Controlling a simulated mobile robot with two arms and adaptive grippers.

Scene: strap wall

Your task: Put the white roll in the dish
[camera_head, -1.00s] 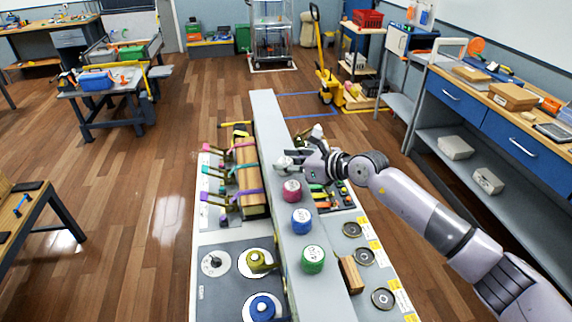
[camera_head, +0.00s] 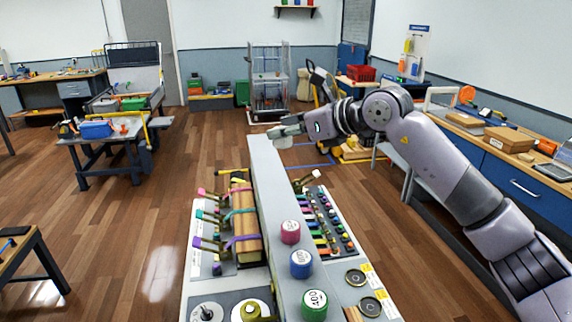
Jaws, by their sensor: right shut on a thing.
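The white roll (camera_head: 276,133) is small in the head view, at the tip of my right gripper (camera_head: 288,128), partly hidden by the fingers. My right gripper is shut on it, raised at the far end of the grey wall top. I cannot tell which dish is meant. My left gripper is not in view.
Pink (camera_head: 290,232), blue (camera_head: 301,264) and green (camera_head: 314,304) rolls stand on the grey wall top (camera_head: 268,180). Left of the wall, coloured straps cross a wooden block (camera_head: 244,220). Right of it is a board of coloured pieces (camera_head: 326,222). A blue-drawer bench stands at far right.

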